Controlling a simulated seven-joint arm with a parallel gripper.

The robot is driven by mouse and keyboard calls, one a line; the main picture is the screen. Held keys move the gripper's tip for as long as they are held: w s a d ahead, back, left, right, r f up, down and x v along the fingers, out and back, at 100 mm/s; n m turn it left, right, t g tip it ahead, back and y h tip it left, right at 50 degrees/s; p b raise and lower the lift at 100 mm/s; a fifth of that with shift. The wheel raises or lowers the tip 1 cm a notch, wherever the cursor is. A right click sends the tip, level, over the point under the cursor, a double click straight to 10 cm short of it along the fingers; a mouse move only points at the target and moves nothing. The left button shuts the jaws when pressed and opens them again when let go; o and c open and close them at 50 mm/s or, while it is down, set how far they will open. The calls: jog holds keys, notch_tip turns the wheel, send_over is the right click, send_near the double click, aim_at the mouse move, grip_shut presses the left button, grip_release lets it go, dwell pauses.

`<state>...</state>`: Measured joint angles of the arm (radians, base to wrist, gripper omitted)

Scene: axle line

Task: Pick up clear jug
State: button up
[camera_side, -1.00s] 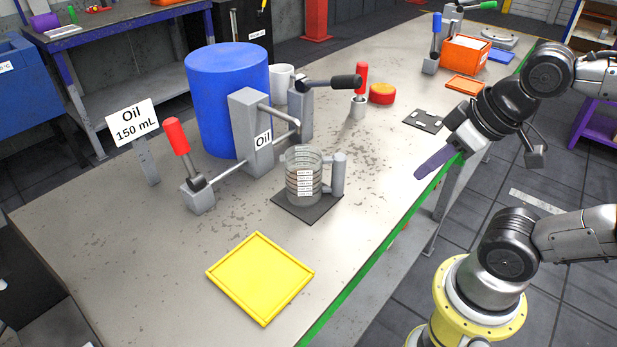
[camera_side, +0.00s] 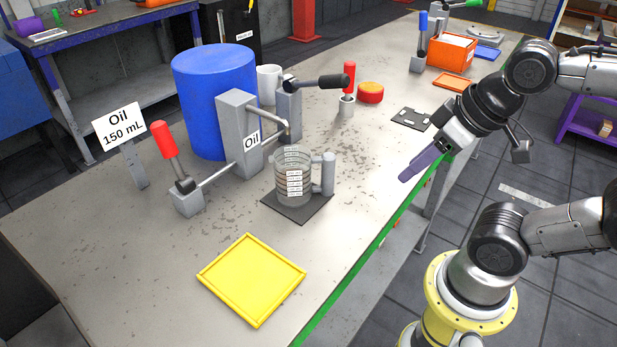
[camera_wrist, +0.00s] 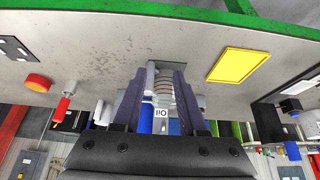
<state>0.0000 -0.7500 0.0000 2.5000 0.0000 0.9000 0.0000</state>
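The clear jug (camera_side: 294,178) is see-through, with several white graduation labels and a grey handle on its right. It stands upright on a dark square mat (camera_side: 297,208) under the oil dispenser's spout. My gripper (camera_side: 405,178), with purple fingers, is right of the jug, above the table near its green edge, and apart from it. In the wrist view my gripper (camera_wrist: 151,75) shows two fingers spread apart with nothing held. The jug (camera_wrist: 163,88) appears between and beyond them, partly hidden by the fingers.
A blue oil drum (camera_side: 215,100) and grey dispenser (camera_side: 238,135) with red-handled lever (camera_side: 163,140) stand behind the jug. A yellow tray (camera_side: 252,280) lies in front. A red-handled lever (camera_side: 348,80) and red-orange round part (camera_side: 370,93) stand farther back. Table between gripper and jug is clear.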

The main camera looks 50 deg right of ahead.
jog(key=shift+o, duration=0.4)
jog(key=w+r+m+g, duration=0.1)
jog(key=w+r+m, duration=0.35)
jog(key=m, duration=1.05)
jog(key=m+g, duration=0.4)
jog(key=m, duration=0.8)
send_over(319, 162)
jog(key=f, duration=0.1)
jog(key=shift+g, duration=0.3)
jog(key=f, duration=0.9)
jog(key=shift+w+d+f, duration=0.15)
jog(key=shift+w+f, duration=0.25)
jog(key=shift+s+d+f, duration=0.1)
jog(key=shift+f, duration=1.4)
jog(key=shift+s+d+f, duration=0.1)
jog(key=shift+f, duration=1.35)
